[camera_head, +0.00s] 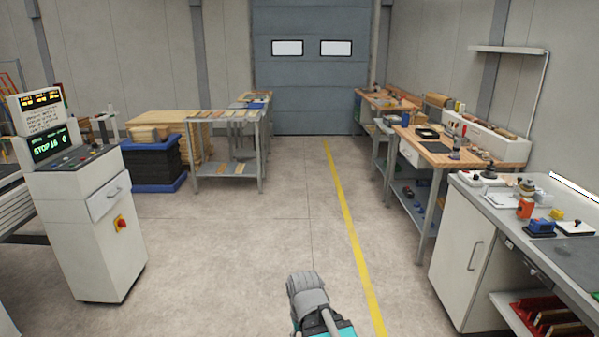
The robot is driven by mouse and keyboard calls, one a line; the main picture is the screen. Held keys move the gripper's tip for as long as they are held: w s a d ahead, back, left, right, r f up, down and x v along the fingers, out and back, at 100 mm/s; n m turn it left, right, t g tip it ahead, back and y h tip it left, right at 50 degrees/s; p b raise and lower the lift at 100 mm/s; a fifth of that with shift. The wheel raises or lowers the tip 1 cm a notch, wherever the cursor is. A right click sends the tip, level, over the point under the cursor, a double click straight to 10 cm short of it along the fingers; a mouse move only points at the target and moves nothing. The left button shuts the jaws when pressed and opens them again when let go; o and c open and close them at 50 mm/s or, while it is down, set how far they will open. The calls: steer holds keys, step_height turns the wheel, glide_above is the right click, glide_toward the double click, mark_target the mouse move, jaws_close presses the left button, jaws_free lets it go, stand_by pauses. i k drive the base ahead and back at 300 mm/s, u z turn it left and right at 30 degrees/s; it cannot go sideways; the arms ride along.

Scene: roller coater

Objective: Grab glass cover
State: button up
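I cannot make out a glass cover anywhere in the head view. The small items on the benches are too far away to tell one as glass. A grey and teal part of my own body shows at the bottom centre, over the floor. No gripper fingers can be seen.
A white control console (85,215) stands at the left. A metal table (228,155) and stacked dark boards (150,165) are behind it. A wooden workbench (480,152) and a white cabinet counter (462,250) with small tools line the right. Open floor (255,240) with a yellow line (350,235) lies between.

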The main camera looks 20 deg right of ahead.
mark_target(562, 250)
steer(key=z, duration=0.2)
steer(key=i, duration=0.8)
steer(key=z, duration=0.7)
steer(key=i, duration=0.75)
steer(key=z, duration=0.6)
steer(key=i, duration=0.5)
steer(key=z, duration=0.25)
steer(key=k, duration=0.9)
steer(key=z, duration=0.1)
steer(key=i, duration=0.5)
steer(key=z, duration=0.05)
